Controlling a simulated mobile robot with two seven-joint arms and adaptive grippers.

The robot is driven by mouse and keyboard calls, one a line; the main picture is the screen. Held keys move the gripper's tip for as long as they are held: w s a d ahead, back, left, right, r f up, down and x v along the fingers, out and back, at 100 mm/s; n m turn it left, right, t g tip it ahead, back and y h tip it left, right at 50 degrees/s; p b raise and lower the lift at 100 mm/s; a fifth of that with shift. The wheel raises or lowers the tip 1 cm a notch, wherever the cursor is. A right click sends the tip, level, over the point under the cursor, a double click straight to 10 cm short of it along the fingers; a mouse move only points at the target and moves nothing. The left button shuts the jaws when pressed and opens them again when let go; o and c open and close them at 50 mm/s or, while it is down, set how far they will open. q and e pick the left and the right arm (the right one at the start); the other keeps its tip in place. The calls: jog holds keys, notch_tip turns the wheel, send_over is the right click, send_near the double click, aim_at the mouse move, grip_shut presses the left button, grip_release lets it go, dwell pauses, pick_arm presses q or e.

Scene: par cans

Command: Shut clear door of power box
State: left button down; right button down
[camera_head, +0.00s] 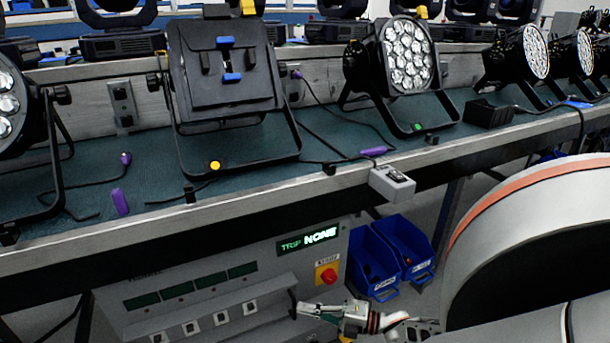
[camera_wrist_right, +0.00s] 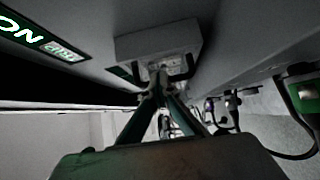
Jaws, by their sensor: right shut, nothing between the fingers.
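The power box (camera_head: 235,268) is a grey panel under the bench front, with a lit display reading "TRIP NONE" (camera_head: 307,240) and a red knob (camera_head: 327,275) on a yellow plate. A row of small white switches (camera_head: 221,317) sits under a protruding ledge-like frame (camera_head: 215,300), perhaps the clear door; its clear part is hard to make out. My right gripper (camera_head: 300,310) is shut and empty, its tips near the right end of that frame. In the right wrist view its fingers (camera_wrist_right: 158,92) converge before a grey protruding block (camera_wrist_right: 157,45); contact is unclear. My left gripper is out of view.
Stage lights (camera_head: 405,55) stand along the bench above. A small grey box (camera_head: 392,182) hangs on the bench's front edge. Blue bins (camera_head: 372,262) are on the floor right of the power box. Cables and purple connectors (camera_head: 119,201) lie on the benchtop.

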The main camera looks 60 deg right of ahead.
jog(key=shift+w+d+r, duration=0.45)
jog(key=shift+w+d, duration=0.15)
jog(key=shift+w, duration=0.2)
jog(key=shift+w+f, duration=0.1)
jog(key=shift+w, duration=0.1)
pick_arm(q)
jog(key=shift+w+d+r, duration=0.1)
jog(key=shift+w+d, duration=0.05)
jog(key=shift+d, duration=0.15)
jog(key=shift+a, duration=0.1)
pick_arm(e)
jog(key=shift+s+f, duration=0.1)
jog(key=shift+s, duration=0.05)
jog(key=shift+a, duration=0.1)
